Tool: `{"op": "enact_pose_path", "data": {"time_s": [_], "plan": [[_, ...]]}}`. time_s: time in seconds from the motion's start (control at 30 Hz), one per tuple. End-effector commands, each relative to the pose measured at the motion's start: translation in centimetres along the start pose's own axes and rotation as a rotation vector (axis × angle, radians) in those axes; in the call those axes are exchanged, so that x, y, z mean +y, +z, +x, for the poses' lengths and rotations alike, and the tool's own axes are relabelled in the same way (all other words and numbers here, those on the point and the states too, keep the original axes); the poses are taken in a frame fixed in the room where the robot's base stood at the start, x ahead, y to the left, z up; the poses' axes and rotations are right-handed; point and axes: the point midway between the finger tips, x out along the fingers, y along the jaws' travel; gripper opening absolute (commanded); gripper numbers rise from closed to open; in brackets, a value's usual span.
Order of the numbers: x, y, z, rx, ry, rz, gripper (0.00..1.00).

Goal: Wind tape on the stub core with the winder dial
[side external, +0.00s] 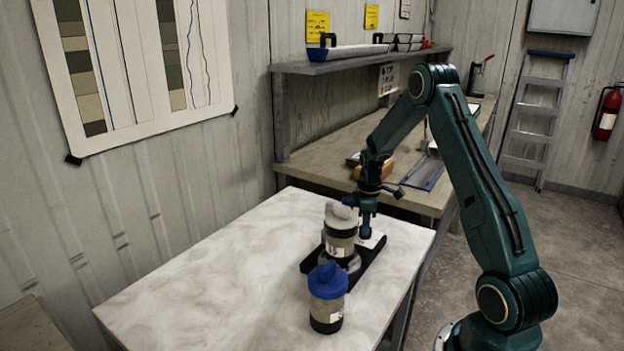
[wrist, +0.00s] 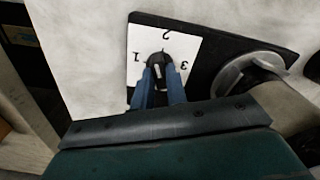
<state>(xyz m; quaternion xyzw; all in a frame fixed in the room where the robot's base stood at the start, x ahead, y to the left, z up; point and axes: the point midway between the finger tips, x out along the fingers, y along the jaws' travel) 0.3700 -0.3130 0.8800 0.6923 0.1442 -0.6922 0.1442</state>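The winder is a black base (side external: 318,264) on the pale table, with a white dial plate (wrist: 188,48) marked 1, 2 and 3. My gripper (wrist: 161,70) points down over this plate. Its two blue fingers are on either side of the small dark dial knob (wrist: 158,60) and look closed on it. The knob's setting is hard to read. A similar liner with a blue cap (side external: 328,280) stands on the table in front.
A round grey piece (wrist: 243,72) of the winder area shows close to my gripper's right in the wrist view. The table (side external: 200,285) is clear on the left. A workbench (side external: 312,160) with a shelf, an orange-brown object and a blue tray (side external: 424,174) stands behind.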

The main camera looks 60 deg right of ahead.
Motion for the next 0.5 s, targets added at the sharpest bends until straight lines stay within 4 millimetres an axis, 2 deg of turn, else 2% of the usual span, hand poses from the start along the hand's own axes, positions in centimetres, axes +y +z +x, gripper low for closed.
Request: {"op": "enact_pose_path", "data": {"time_s": [0.27, 0.5], "plan": [[0.00, -0.01, -0.04, 0.000, 0.000, 0.038, 0.00], [0.00, -0.01, -0.06, 0.000, 0.000, 0.189, 0.00]]}}
